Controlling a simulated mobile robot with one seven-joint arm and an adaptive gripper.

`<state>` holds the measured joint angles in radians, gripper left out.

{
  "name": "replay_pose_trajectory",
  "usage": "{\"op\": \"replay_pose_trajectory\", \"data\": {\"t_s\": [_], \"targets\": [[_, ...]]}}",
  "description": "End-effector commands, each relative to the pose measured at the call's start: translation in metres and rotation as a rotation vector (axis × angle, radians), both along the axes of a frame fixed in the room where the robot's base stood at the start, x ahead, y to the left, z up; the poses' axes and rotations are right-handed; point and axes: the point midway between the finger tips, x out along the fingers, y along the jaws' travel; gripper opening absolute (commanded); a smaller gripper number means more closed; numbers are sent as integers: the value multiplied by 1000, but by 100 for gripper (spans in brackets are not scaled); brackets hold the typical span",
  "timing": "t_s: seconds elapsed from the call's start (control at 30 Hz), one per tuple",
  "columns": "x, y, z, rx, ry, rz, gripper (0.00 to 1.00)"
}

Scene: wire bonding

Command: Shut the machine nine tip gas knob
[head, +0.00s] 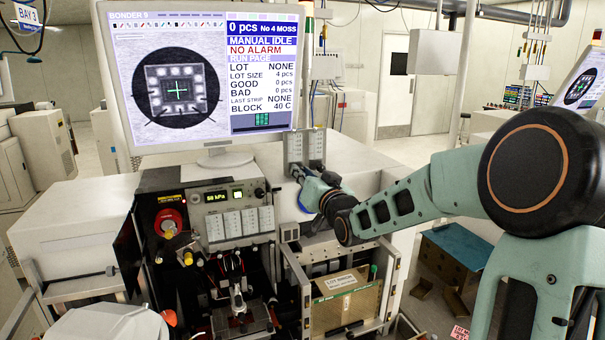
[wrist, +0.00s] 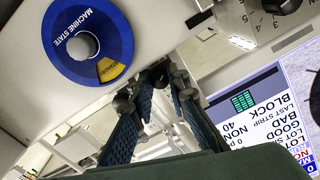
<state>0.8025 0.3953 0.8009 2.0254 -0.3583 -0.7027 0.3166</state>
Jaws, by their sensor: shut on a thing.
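The screen (head: 205,75) reads BONDER 9, so this is machine nine. A grey panel with two upright gauges (head: 306,147) stands on the machine's top, right of the screen. My gripper (head: 298,173) is at the lower left of this panel. In the wrist view my gripper (wrist: 158,88) has its blue ribbed fingers on either side of a small dark knob (wrist: 155,76), shut on it. It appears to be the tip gas knob. Its label cannot be read, and the fingers hide much of it.
A blue MACHINE STATE dial (wrist: 83,43) with a grey knob is close beside my fingers. Another dark numbered dial (wrist: 280,5) is at the wrist view's upper right. A control box (head: 232,200) with a 50 kPa readout is left of my gripper.

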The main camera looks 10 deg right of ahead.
Motion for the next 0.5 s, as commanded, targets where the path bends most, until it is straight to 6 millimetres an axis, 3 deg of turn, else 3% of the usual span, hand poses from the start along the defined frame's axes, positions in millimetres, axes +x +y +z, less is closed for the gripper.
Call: {"op": "replay_pose_trajectory", "data": {"t_s": [0.1, 0.13, 0.3, 0.5], "targets": [[0, 0, 0, -1, 0, 0, 0], [0, 0, 0, -1, 0, 0, 16], [0, 0, 0, -2, 0, 0, 33], [0, 0, 0, -3, -1, 0, 33]]}}
